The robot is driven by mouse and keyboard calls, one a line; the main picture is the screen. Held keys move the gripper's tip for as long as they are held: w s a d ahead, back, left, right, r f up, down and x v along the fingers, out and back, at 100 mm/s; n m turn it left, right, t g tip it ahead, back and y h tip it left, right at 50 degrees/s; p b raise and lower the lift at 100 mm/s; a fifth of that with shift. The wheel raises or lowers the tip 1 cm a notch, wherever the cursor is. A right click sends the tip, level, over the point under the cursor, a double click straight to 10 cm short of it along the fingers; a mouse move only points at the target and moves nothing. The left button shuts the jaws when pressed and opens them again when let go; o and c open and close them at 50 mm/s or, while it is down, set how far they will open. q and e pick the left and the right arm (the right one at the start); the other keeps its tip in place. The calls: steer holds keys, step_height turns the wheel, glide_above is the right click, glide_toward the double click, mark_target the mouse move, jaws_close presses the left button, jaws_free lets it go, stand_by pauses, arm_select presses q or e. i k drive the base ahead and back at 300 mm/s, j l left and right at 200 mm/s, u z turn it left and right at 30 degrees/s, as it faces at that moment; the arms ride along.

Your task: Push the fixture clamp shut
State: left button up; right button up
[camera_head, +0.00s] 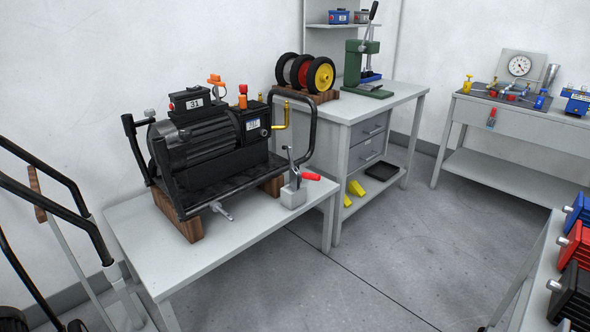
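The fixture clamp (294,183) stands on the near right part of the grey table (246,236), in front of the black motor unit. It has a pale block as its base, an upright metal arm and a red-tipped handle (311,176) that sticks out to the right. The gap between the clamp and the motor unit's frame is too small to judge. Neither of my grippers is in view.
The black motor unit (208,139) rests on wooden blocks on the same table. A workbench (352,125) with wheels and a green press (362,68) stands behind it. A cart with black handles (45,195) is at the left. Open floor (400,235) lies right of the table.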

mark_target(305, 175)
steer(key=i+u, duration=0.15)
steer(key=i, duration=0.25)
steer(key=i+l+u, duration=0.15)
steer(key=i, duration=0.2)
steer(key=i+l+u, duration=0.15)
steer(key=i, duration=0.25)
steer(key=i+l, duration=0.15)
steer(key=l, duration=0.15)
steer(key=i+l+u, duration=0.15)
steer(key=i+l, duration=0.2)
steer(key=l, duration=0.25)
steer(key=i+l+u, duration=0.15)
steer(key=l, duration=0.15)
